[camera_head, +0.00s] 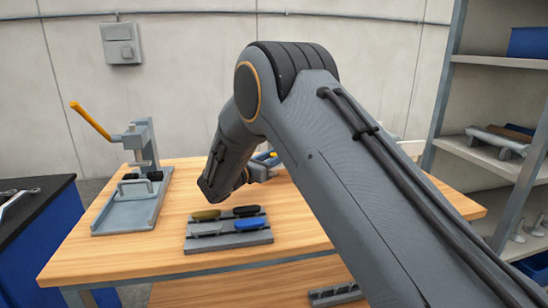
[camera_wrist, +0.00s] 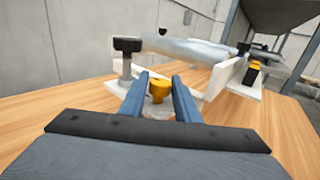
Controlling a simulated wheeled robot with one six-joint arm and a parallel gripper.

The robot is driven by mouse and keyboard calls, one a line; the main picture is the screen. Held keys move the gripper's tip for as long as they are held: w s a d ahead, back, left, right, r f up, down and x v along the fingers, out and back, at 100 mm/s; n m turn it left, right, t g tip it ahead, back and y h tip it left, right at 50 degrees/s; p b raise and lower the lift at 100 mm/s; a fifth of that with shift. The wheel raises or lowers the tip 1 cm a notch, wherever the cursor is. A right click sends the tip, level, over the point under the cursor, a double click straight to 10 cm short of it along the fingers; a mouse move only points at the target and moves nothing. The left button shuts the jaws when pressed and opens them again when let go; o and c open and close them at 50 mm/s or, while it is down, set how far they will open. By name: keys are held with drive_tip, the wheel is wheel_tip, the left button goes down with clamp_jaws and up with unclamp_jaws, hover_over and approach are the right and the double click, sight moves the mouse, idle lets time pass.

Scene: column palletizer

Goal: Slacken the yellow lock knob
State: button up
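The yellow lock knob (camera_wrist: 159,88) shows in the wrist view, low on a pale fixture (camera_wrist: 117,90). My gripper (camera_wrist: 160,76) has its two blue-grey fingers apart, one on each side of the knob. A narrow gap shows between the knob and each finger, so the gripper looks open around it. The knob's lower part and its mount are partly hidden. In the head view my arm hides most of the fixture, and only a small yellow spot (camera_head: 272,155) shows beside the wrist.
A silver tube (camera_wrist: 190,50) lies across the fixture. A grey rack (camera_head: 230,241) with several coloured handles and a press with a yellow lever (camera_head: 90,120) are on the wooden table (camera_head: 110,255).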

drive_tip(key=c, duration=0.6)
drive_tip(key=shift+n+y, duration=0.4)
drive_tip(key=n+t+y, duration=0.1)
drive_tip(key=y, duration=0.1)
drive_tip(key=shift+n+t+y, duration=0.4)
drive_tip(key=shift+f+n+t+y+b, duration=0.1)
drive_tip(key=shift+n+t+y+b, duration=0.5)
drive_tip(key=shift+n+y+b, duration=1.4)
drive_tip(key=shift+m+y, duration=0.3)
drive_tip(key=shift+y, duration=0.3)
drive_tip(key=n+y+b, duration=0.1)
drive_tip(key=b, duration=0.2)
drive_tip(key=shift+y+b, duration=0.4)
drive_tip(key=n+y+b, duration=0.1)
drive_tip(key=y+b, duration=0.1)
drive_tip(key=b, duration=0.4)
drive_tip(key=shift+f+b, duration=0.1)
drive_tip(key=shift+b, duration=0.3)
drive_tip(key=n+y+b, duration=0.1)
drive_tip(key=b, duration=0.5)
drive_tip(key=shift+r, duration=0.2)
